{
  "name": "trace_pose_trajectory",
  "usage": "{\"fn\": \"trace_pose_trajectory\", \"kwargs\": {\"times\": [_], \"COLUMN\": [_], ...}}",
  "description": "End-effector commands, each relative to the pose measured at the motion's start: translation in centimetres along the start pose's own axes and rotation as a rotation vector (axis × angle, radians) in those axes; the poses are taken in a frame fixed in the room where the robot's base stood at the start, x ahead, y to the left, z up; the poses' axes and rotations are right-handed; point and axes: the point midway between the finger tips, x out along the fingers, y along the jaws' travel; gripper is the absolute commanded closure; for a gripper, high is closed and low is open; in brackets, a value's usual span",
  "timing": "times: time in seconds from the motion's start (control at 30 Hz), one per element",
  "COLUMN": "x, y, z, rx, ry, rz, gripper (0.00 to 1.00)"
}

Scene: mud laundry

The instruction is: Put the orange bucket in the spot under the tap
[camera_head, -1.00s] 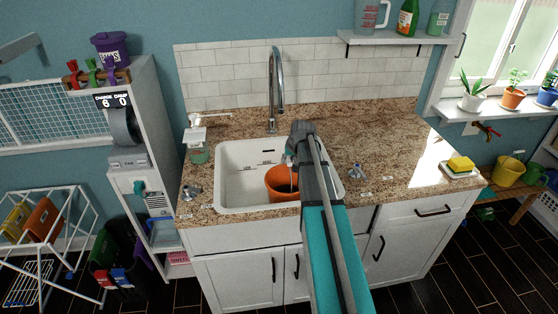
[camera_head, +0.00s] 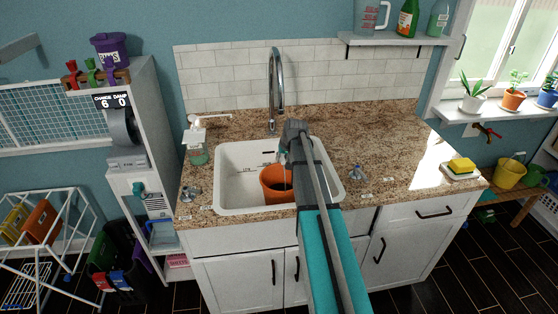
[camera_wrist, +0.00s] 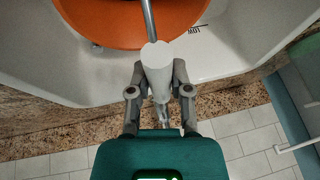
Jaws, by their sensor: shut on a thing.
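The orange bucket (camera_head: 273,186) is inside the white sink basin (camera_head: 234,180), right of its middle and partly hidden by my arm. In the wrist view the bucket (camera_wrist: 110,27) fills the top, with a metal handle wire and a pale cylindrical grip. My gripper (camera_wrist: 158,78) is shut on that handle grip. In the head view my gripper is mostly hidden behind my arm's end. The chrome tap (camera_head: 272,90) arches at the back of the sink, behind and slightly left of the bucket. I cannot tell whether the bucket touches the basin floor.
Dark marks show on the basin wall. A soap dispenser (camera_head: 197,152) stands left of the sink. Metal knobs (camera_head: 190,193) sit on both sides. A yellow sponge (camera_head: 461,165) lies at the right counter end. The basin's left part is free.

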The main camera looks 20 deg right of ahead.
Motion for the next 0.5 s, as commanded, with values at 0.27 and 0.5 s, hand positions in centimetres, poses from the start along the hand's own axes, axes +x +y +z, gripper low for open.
{"fn": "trace_pose_trajectory", "kwargs": {"times": [0.27,0.5], "x": [0.03,0.18], "y": [0.00,0.02], "z": [0.01,0.07], "rx": [0.000,0.000], "ry": [0.000,0.000], "rz": [0.000,0.000], "gripper": [1.00,0.50]}}
